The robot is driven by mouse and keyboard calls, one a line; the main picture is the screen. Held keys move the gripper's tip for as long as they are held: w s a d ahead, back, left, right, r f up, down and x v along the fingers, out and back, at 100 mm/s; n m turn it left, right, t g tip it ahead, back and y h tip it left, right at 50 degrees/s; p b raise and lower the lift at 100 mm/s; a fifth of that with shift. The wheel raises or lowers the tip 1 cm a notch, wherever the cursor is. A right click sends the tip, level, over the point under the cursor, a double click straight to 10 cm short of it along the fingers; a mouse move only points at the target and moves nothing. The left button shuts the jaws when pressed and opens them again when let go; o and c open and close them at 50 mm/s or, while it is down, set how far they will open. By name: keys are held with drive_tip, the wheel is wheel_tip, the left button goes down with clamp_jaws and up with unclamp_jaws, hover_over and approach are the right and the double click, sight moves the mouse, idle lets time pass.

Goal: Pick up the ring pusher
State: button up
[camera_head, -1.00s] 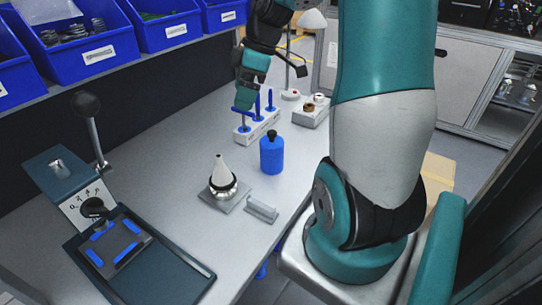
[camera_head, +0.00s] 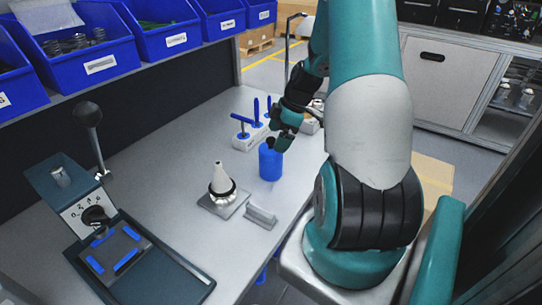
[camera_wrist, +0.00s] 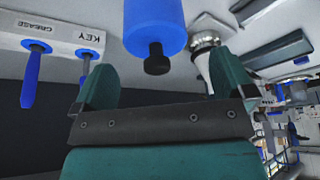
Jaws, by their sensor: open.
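The ring pusher appears to be the blue cylinder with a black knob on top (camera_head: 270,162), standing upright on the grey bench. My gripper (camera_head: 282,131) is open and empty, just above and behind the knob in the head view. In the wrist view, the ring pusher (camera_wrist: 155,22) shows inverted, its knob between and beyond the open fingers of my gripper (camera_wrist: 163,75). I see no contact with it. A pale cone with a dark ring (camera_head: 221,181) stands on a metal plate, left of and nearer than the cylinder.
A white holder with blue-handled tools (camera_head: 246,144) stands behind the cylinder; it also shows in the wrist view (camera_wrist: 62,38). A small metal block (camera_head: 261,215) lies near the cone. A lever press (camera_head: 97,215) is at the left. Blue bins (camera_head: 95,48) line the back.

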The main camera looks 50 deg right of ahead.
sight(270, 147)
drive_tip(key=shift+w+p+x, duration=0.2)
drive_tip(key=shift+p+x, duration=0.85)
drive_tip(key=shift+x, duration=1.85)
drive_tip(key=shift+d, duration=0.2)
drive_tip(key=c, duration=0.9)
